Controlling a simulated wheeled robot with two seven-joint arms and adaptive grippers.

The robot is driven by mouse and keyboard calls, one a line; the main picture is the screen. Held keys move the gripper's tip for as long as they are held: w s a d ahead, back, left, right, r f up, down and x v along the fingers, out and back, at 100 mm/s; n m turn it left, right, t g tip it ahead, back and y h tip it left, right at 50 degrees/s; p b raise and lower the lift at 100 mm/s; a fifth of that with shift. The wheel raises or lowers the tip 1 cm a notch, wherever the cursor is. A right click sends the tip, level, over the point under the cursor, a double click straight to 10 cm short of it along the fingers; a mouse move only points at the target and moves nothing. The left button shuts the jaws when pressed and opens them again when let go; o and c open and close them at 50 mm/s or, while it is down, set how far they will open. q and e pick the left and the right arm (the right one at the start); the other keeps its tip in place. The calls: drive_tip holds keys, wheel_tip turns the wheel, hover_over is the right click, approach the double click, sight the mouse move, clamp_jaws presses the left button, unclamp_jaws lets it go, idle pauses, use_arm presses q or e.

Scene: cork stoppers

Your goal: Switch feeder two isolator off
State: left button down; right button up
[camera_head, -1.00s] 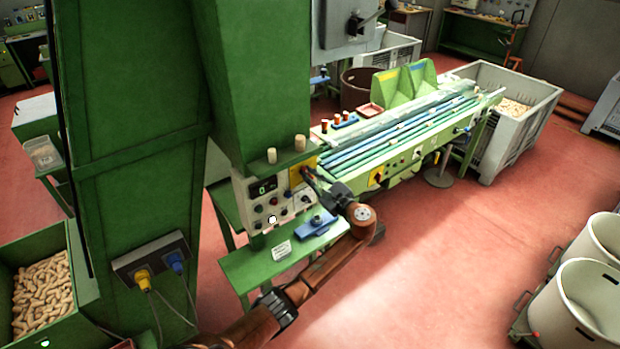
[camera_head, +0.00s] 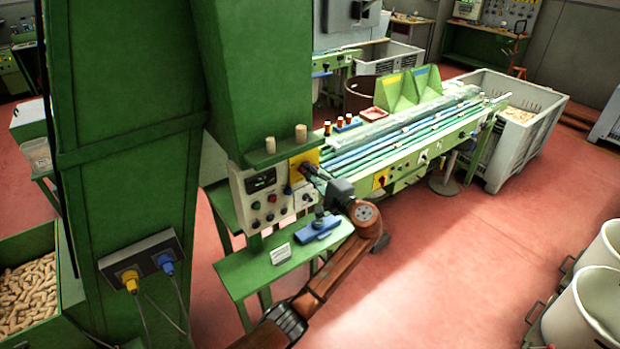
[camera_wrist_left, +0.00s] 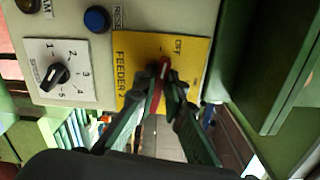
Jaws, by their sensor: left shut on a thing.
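The feeder two isolator is a red handle on a yellow plate (camera_head: 298,161) at the upper right of the grey control panel (camera_head: 240,190). In the left wrist view the plate (camera_wrist_left: 134,72) reads "FEEDER 2" and "OFF". The red handle (camera_wrist_left: 157,88) lies nearly upright in that picture, between my fingertips. My left gripper (camera_head: 308,173) is at the plate and shut on the handle; it also shows in the left wrist view (camera_wrist_left: 160,92). The fingers hide part of the handle and the plate's other markings. My right gripper is not in view.
The panel has a dark display (camera_head: 261,181), several buttons and a speed dial (camera_wrist_left: 54,76). Two corks (camera_head: 301,134) stand on top. A green shelf (camera_head: 240,272) with a blue item (camera_head: 317,229) is below. Another yellow-plated switch (camera_head: 380,179) is to the right.

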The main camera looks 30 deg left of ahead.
use_arm(q)
drive_tip(key=shift+f+n+b, duration=0.2)
drive_tip(key=shift+n+b, duration=0.7)
drive_tip(key=shift+n, duration=0.2)
drive_tip(key=c, duration=2)
unclamp_jaws()
drive_tip(key=shift+d, duration=0.1)
drive_tip(key=v, duration=1.2)
